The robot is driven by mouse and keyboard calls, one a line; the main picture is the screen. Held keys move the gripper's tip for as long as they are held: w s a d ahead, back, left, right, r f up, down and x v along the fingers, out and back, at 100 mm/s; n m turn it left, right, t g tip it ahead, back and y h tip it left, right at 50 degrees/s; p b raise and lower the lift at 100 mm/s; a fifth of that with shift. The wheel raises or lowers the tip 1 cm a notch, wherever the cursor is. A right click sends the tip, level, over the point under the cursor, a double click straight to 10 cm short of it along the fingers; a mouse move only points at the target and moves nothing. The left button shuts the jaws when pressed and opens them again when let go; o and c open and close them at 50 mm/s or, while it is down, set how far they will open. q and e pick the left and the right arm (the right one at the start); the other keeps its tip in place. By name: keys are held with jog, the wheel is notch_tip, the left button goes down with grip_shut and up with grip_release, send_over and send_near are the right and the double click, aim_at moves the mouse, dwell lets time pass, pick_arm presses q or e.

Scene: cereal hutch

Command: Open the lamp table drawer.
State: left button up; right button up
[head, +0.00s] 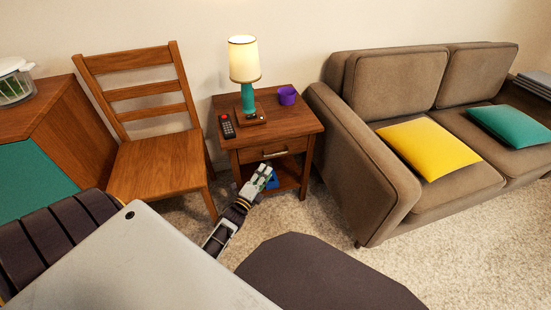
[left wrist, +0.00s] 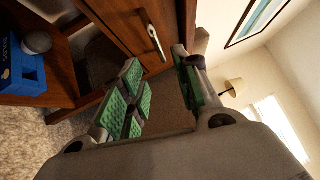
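The lamp table (head: 300,125) stands between the chair and the sofa. Its drawer front (head: 250,155) looks flush with the table, so the drawer appears shut. A pale bar handle (head: 276,154) runs across the drawer front. My left gripper (head: 264,169) is just in front of and below the handle in the head view. In the left wrist view, the left gripper (left wrist: 158,62) is open, its green-padded fingers apart with nothing between them. The handle (left wrist: 155,42) lies just beyond the fingertips, and I see no contact. My right gripper is out of view.
A lit lamp (head: 247,85), a remote (head: 227,126) and a purple cup (head: 287,95) stand on the table. A blue box (left wrist: 22,70) sits on the lower shelf. The chair (head: 160,165) is at left, the sofa (head: 365,185) at right. Carpet (head: 310,215) lies open in front.

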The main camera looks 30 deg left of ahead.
pick_arm(q)
jog(key=w+r+b, duration=0.1)
jog(key=w+b, duration=0.2)
jog(key=w, duration=0.7)
jog(key=shift+a+r, duration=0.15)
jog(key=shift+a, duration=0.2)
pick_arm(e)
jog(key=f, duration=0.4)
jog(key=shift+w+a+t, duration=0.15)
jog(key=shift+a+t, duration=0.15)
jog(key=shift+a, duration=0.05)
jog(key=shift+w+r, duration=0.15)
pick_arm(q)
grip_shut()
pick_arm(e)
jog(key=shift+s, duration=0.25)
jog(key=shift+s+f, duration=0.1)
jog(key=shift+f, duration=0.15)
